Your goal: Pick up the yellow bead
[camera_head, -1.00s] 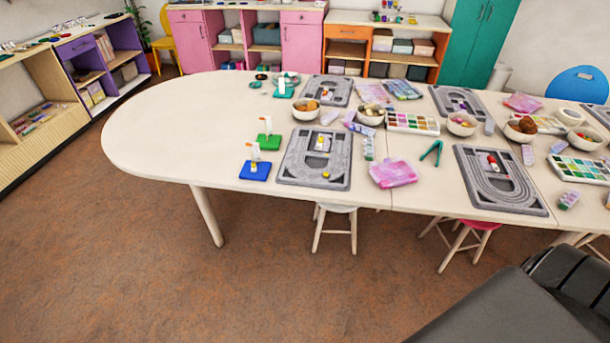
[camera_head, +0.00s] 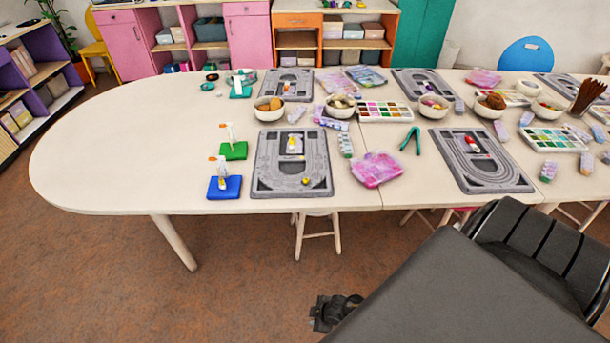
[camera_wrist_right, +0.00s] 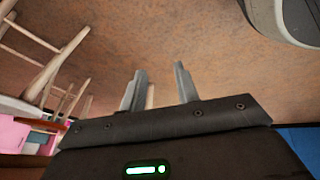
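A small yellow bead (camera_head: 305,181) sits near the front right corner of the grey bead board (camera_head: 262,188) at the table's front left. A white object with a yellow spot (camera_head: 294,144) stands in the same board, too small to make out well. My right gripper (camera_wrist_right: 159,68) has its two fingers apart with nothing between them; floor shows behind it in the right wrist view. A dark gripper-like part (camera_head: 335,312) shows low in the head view, below the table edge and far from the bead. My left gripper cannot be made out.
Blue (camera_head: 224,188) and green (camera_head: 233,151) blocks with small white figures stand left of the board. A pink-purple pouch (camera_head: 377,170) and green tweezers (camera_head: 411,140) lie to its right. Stools stand under the front edge. The table's left end is clear.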

